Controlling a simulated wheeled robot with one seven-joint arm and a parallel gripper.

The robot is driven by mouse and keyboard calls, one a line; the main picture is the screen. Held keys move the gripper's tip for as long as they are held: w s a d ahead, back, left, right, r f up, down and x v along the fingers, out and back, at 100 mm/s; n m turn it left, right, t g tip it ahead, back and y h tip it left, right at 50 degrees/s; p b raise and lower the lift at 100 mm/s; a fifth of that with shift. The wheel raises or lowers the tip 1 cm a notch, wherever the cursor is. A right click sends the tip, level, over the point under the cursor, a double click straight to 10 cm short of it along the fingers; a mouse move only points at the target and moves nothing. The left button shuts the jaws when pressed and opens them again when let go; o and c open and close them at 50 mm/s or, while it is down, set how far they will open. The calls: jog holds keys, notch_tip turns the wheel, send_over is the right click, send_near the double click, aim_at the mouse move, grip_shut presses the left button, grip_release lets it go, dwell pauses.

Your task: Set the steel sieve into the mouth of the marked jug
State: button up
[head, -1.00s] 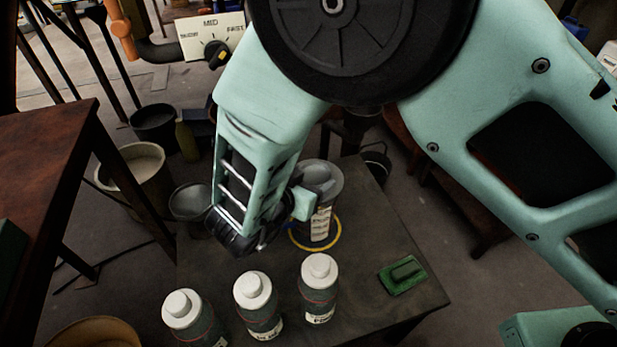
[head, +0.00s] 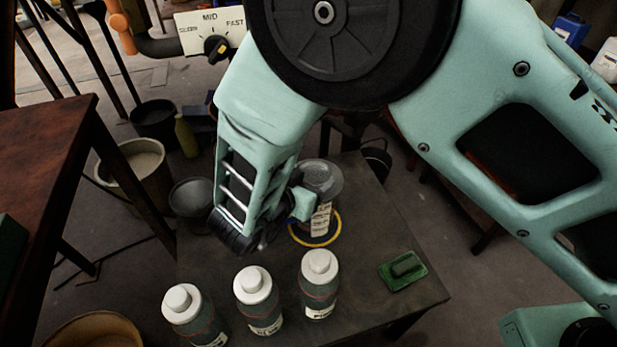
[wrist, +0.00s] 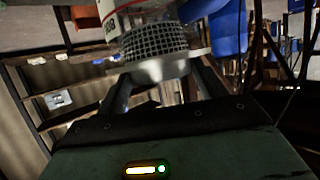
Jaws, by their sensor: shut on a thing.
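The marked jug (head: 322,222) stands upright on the dark table inside a yellow ring, with a pale printed label on its front. The steel sieve (head: 320,177) shows as a grey round shape at the jug's top. In the wrist view the sieve's mesh basket (wrist: 155,43) and bright steel rim (wrist: 160,70) are clear. My gripper (wrist: 165,84) is shut on the sieve by its rim. In the head view my gripper (head: 304,204) is beside the jug's upper left, its fingers mostly hidden. I cannot tell whether the basket is inside the mouth or just above it.
Several objects share the table (head: 350,275): white-capped bottles (head: 258,300) along the front and a green block (head: 403,270) at right. A grey bowl (head: 190,198) is at the left. A brown table (head: 50,160) stands farther left. The table is clear between jug and green block.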

jog(key=shift+f, duration=0.6)
dwell(0.3)
jog(key=o, duration=1.1)
jog(key=shift+c, duration=0.2)
